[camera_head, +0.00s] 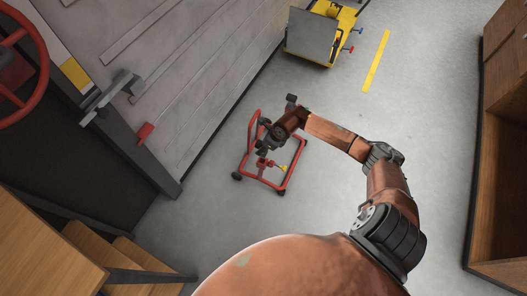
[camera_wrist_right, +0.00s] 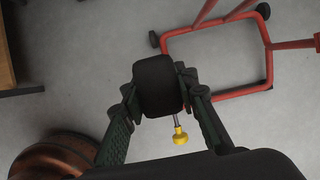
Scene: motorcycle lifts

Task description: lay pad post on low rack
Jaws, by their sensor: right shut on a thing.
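My right gripper (camera_wrist_right: 157,100) is shut on the pad post, a black rounded pad (camera_wrist_right: 154,80) with a thin metal post. A yellow knob (camera_wrist_right: 180,137) shows just below the post. In the head view my right gripper (camera_head: 264,146) is over a red wheeled frame (camera_head: 240,157), and the held pad is hard to make out there. I cannot tell for sure which piece is the low rack. An open wooden unit (camera_head: 497,175) stands at the right, and a wooden unit with shelves (camera_head: 120,245) is at the lower left. My left gripper is not in view.
A yellow cart with a grey plate (camera_head: 312,35) stands at the top. A grey lift platform (camera_head: 180,75) fills the upper left, with a red wheel (camera_head: 43,70) beside it. Grey floor (camera_head: 430,100) with a yellow stripe (camera_head: 376,62) is clear toward the right.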

